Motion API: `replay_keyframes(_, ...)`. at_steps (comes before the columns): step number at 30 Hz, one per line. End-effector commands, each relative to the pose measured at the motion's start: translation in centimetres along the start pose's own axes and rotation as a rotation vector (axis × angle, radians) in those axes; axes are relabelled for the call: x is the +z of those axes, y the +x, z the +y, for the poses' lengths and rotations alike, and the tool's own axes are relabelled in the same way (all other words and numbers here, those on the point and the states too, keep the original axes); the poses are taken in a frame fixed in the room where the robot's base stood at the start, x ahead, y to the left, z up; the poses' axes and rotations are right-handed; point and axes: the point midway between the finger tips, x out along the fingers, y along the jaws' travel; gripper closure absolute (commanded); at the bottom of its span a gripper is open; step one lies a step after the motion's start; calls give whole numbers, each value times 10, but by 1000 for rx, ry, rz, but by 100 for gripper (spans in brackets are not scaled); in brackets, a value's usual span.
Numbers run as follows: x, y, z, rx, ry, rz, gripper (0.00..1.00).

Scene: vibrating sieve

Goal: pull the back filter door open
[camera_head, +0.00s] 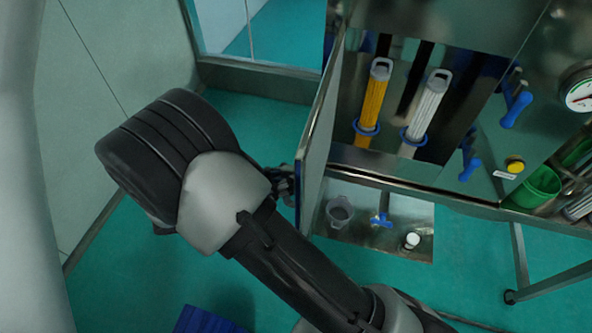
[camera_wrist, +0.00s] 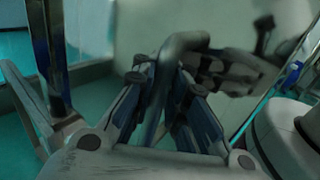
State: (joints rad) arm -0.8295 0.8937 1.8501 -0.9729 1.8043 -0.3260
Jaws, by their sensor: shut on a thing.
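The back filter door (camera_head: 317,135) stands swung open on the left side of the steel cabinet, seen nearly edge-on. Inside the cabinet are a yellow filter (camera_head: 374,100) and a white filter (camera_head: 428,106), upright with blue collars. My gripper (camera_head: 284,184) is at the door's outer left face, partly hidden by my arm. In the wrist view my gripper (camera_wrist: 167,85) is shut on the grey bar handle (camera_wrist: 184,42), whose curved top rises between the fingers. The pale surface behind the handle looks like the door (camera_wrist: 225,22).
A shelf under the cabinet holds a grey cup (camera_head: 340,212), a blue valve (camera_head: 381,220) and a small white-capped item (camera_head: 411,241). Blue levers (camera_head: 516,107), a gauge (camera_head: 580,94) and a green bucket (camera_head: 537,187) are at right. Green floor (camera_head: 250,125) is clear left of the door.

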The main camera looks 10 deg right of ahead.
Motion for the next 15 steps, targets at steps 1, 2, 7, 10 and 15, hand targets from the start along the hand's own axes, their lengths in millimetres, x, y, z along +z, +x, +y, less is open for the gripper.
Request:
replay_keyframes(1, -1, -2, -2, -12, -5, 0, 100)
replay_keyframes(2, -1, -3, -3, -16, -5, 1, 100)
replay_keyframes(7, -1, -5, -3, -28, -5, 1, 100)
replay_keyframes(10, -1, -5, -4, -30, -4, 1, 100)
replay_keyframes(15, 0, -5, -4, -29, -4, 1, 100)
